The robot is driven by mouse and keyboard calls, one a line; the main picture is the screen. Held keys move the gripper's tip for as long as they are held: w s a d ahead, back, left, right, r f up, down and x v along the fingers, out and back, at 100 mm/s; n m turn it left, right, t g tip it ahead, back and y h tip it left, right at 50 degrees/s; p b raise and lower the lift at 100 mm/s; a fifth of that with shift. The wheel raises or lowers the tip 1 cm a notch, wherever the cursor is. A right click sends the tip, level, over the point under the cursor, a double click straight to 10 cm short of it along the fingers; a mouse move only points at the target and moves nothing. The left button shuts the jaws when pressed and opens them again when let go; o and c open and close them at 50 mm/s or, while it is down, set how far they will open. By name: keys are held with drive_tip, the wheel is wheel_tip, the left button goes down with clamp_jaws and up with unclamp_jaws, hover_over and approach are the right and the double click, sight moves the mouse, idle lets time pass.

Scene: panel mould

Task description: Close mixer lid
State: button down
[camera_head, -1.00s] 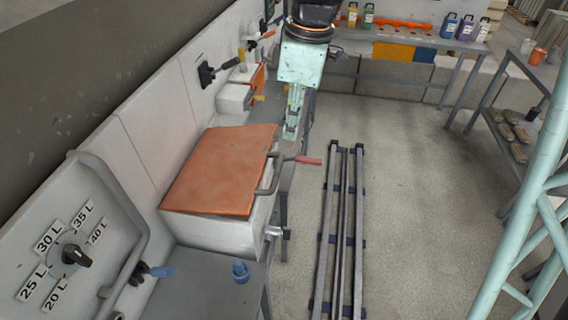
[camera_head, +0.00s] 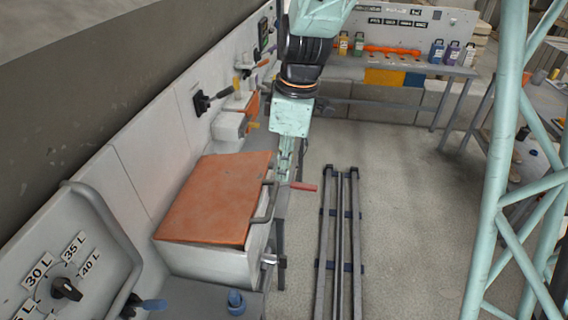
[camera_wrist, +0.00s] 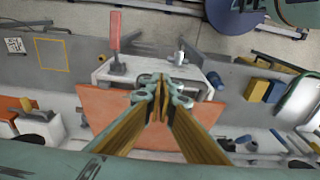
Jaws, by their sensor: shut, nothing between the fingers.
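The mixer's orange lid (camera_head: 215,200) lies over the pale mixer box (camera_head: 215,262) by the left wall. It looks down on the box, but I cannot tell whether it is fully seated. A grey bar handle (camera_head: 264,205) runs along its right edge. My gripper (camera_head: 285,172) is at the lid's far right edge, close to the handle; contact is not clear. In the wrist view, my gripper (camera_wrist: 160,86) is shut and empty in front of the orange lid (camera_wrist: 105,105). It partly hides the lid and the pale box beyond.
A red-handled lever (camera_head: 303,187) sticks out right of the mixer. A volume dial (camera_head: 67,289) and a blue knob (camera_head: 236,300) are nearer. Floor rails (camera_head: 340,240) lie to the right. A bottle table (camera_head: 400,68) stands at the back. Open floor lies right of the rails.

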wheel_tip(320, 180, down, 9)
drive_tip(key=a, duration=0.1)
idle(0.7)
drive_tip(key=shift+w, duration=0.1)
drive_tip(key=shift+f, duration=0.1)
drive_tip(key=f+b, duration=0.2)
drive_tip(key=b, duration=0.1)
drive_tip(key=shift+d+f+b, duration=0.2)
drive_tip(key=shift+f+b, duration=0.1)
drive_tip(key=shift+f, duration=0.1)
drive_tip(key=shift+s+f, duration=0.1)
drive_tip(key=shift+s, duration=0.15)
idle(0.4)
wheel_tip(320, 180, up, 14)
drive_tip(key=d+p, duration=0.1)
drive_tip(key=d, duration=0.1)
drive_tip(key=shift+d, duration=0.25)
idle(0.7)
